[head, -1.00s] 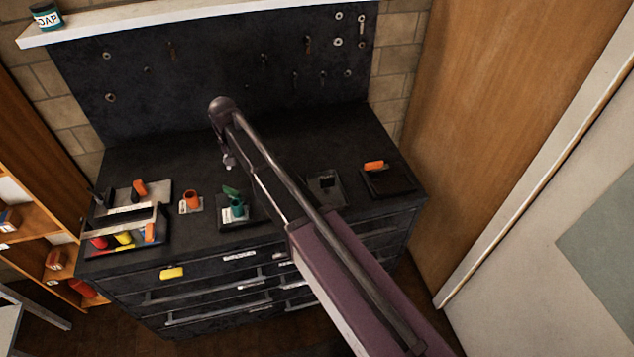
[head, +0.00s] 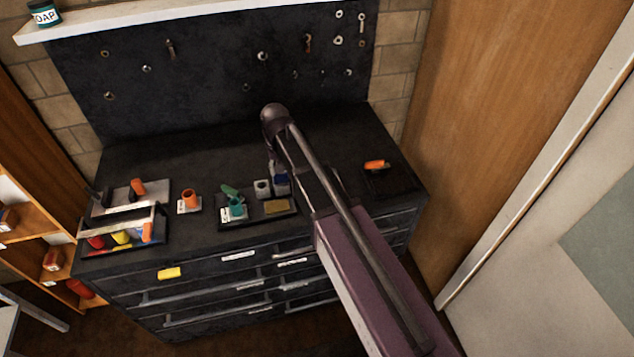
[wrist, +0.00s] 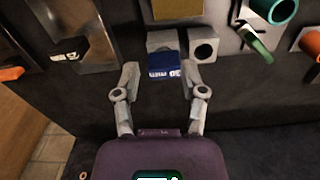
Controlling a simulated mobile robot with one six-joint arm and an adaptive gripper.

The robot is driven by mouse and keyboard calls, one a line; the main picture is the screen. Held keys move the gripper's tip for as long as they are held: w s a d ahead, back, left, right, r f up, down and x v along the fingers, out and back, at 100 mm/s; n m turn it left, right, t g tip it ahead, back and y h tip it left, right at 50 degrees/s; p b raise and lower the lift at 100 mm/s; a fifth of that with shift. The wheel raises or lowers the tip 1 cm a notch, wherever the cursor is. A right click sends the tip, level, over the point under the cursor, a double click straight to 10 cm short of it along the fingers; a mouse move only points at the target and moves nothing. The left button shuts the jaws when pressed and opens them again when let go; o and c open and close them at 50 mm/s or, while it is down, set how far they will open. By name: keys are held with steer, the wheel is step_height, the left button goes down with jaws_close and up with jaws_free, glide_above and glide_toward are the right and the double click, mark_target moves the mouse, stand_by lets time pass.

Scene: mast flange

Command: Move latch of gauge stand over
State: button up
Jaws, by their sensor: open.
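My gripper (wrist: 159,72) is open in the wrist view, one finger on each side of a blue block (wrist: 164,66) with white lettering. I cannot tell whether the fingers touch it. The blue block sits against a grey block, beside another grey block with a round hole (wrist: 204,46). In the head view the blue block (head: 281,184) shows partly behind my gripper, on a dark tray (head: 247,219). The tray also bears a teal cup (head: 236,208) with a green lever (head: 231,191) and a brass-coloured pad (head: 277,207). I cannot tell which part is the gauge stand's latch.
An orange cup (head: 189,199) stands left of the tray, and an organiser with coloured pieces (head: 121,238) is farther left. A dark plate with an orange piece (head: 376,165) is at the right. In the wrist view, a black labelled piece (wrist: 68,52) lies left of my gripper.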

steer(key=s+d+f+b, duration=0.1)
steer(key=s+d, duration=0.3)
steer(key=d, duration=0.6)
steer(key=shift+d+f+m, duration=0.25)
steer(key=shift+d+m, duration=0.05)
steer(key=shift+w+a, duration=0.1)
step_height(320, 180, up, 4)
steer(key=n+p, duration=0.4)
steer(key=n, duration=0.7)
glide_above(230, 188)
steer(key=shift+f+b, duration=0.1)
steer(key=shift+b, duration=0.2)
steer(key=shift+f, duration=0.1)
step_height(230, 188, down, 14)
steer(key=b, duration=1.3)
steer(key=shift+r+b, duration=0.2)
steer(key=shift+b, duration=0.2)
